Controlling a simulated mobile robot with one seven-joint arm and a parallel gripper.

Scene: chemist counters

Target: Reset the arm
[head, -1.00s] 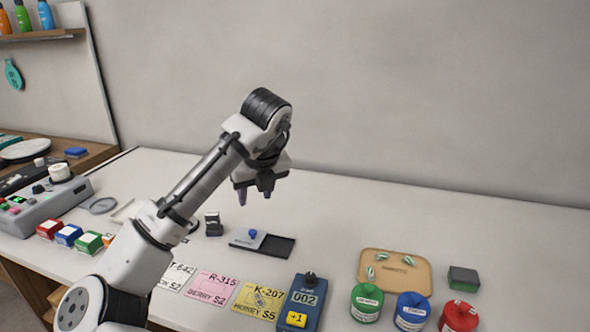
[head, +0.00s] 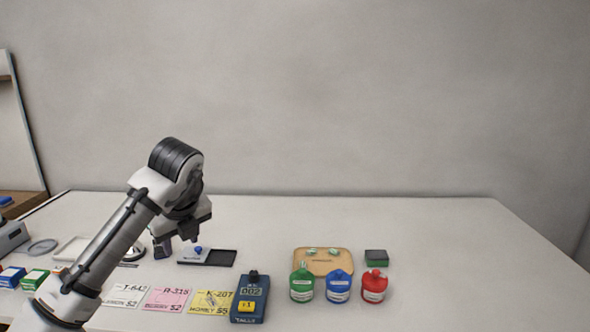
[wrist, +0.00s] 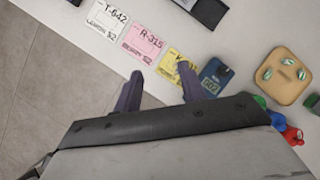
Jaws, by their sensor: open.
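My gripper (head: 178,246) hangs from my raised arm above the left part of the white counter (head: 430,235). In the wrist view its two dark fingers (wrist: 159,82) are apart with nothing between them. In that view the fingertips appear near the counter's edge, just below the pink card (wrist: 144,42) and yellow card (wrist: 179,67). In the head view my arm hides part of the counter's left side.
A blue tally counter (head: 250,299) stands right of the cards. Green (head: 303,285), blue (head: 339,287) and red (head: 374,287) containers stand before a tan tray (head: 345,258). A grey-and-black tray (head: 221,258) lies near my gripper. The counter's right side is clear.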

